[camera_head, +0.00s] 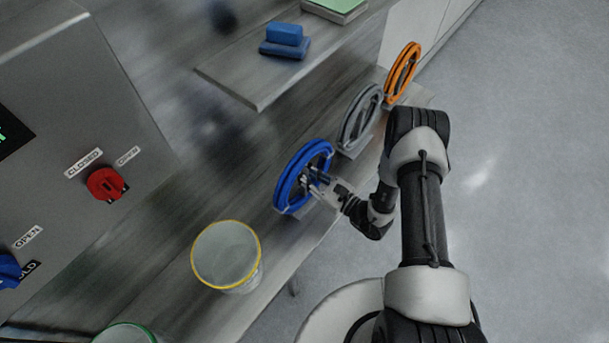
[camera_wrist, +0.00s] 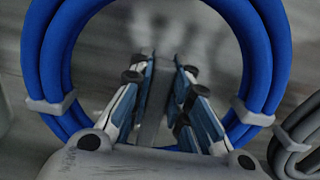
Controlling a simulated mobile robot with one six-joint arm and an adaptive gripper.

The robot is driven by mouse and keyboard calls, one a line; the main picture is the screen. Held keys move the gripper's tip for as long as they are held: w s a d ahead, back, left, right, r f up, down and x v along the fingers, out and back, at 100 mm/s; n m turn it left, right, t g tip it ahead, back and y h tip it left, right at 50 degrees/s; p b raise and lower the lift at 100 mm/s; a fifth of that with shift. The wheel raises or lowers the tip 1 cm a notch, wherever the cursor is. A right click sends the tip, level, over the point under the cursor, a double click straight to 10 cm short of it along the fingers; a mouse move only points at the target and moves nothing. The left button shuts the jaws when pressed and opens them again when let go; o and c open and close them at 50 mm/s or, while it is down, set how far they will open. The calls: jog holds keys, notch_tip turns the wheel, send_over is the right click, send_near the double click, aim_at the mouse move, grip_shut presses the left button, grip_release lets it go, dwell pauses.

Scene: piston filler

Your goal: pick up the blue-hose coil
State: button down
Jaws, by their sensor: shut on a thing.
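The blue-hose coil (camera_head: 292,186) stands upright near the front edge of the worktop. In the wrist view the blue-hose coil (camera_wrist: 262,50) arches around my gripper, with grey bands on its left and right sides. My gripper (camera_head: 318,181) reaches into the coil from the right. In the wrist view my gripper (camera_wrist: 162,75) has its fingers inside the ring, shut on a narrow grey upright strip at the coil's middle. The coil's lower part is hidden behind the gripper. I cannot tell whether the coil's base touches the worktop.
A grey coil (camera_head: 347,126) and an orange coil (camera_head: 396,79) stand farther along the same edge. A yellow-rimmed container (camera_head: 226,255) stands nearer. A raised shelf (camera_head: 246,85) holds a blue block (camera_head: 285,43). A panel with a red knob (camera_head: 104,184) is at left.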

notch_tip(320, 180, up, 20)
jog(key=p, duration=0.6)
jog(key=shift+w, duration=0.1)
dwell(0.8)
